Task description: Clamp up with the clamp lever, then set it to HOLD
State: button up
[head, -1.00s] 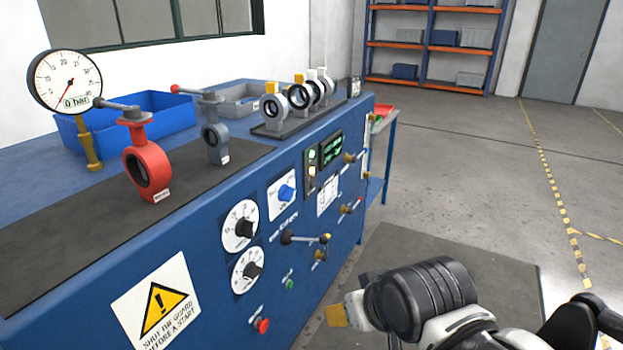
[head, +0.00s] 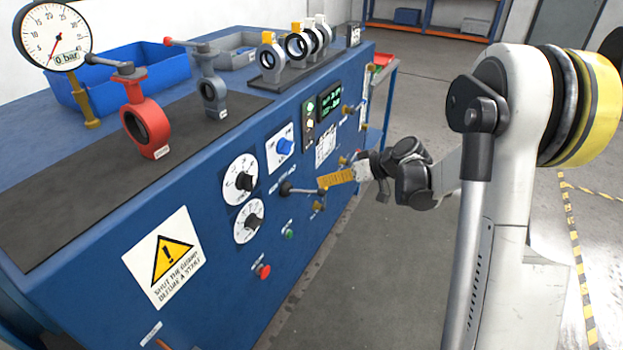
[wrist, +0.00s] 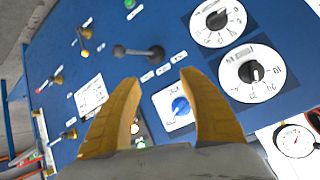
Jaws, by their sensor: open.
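The clamp lever is most likely the dark lever (head: 287,188) on the blue front panel, with a round hub and a short arm pointing right in the head view. In the wrist view the lever (wrist: 140,52) lies just beyond my fingertips, its dark knob to the left of the hub. Small labels sit beside the hub, too small to read. My gripper (head: 322,183) has yellow fingers and is in front of the panel by the lever's end. In the wrist view my gripper (wrist: 160,78) is open, with nothing between the fingers. Contact with the lever cannot be seen.
Two dials (head: 240,178), a blue selector knob (head: 285,146), a green button (head: 289,233) and a red button (head: 263,271) are on the panel. Small brass-coloured valves are to the right. A red butterfly valve (head: 147,128) and a gauge (head: 55,35) stand on top.

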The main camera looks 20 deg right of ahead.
jog(key=n+t+y, duration=0.2)
send_near(325, 192)
jog(key=b+x, duration=0.3)
jog(key=x, duration=0.8)
jog(key=shift+w+a+f, duration=0.1)
jog(key=shift+w+f, duration=0.05)
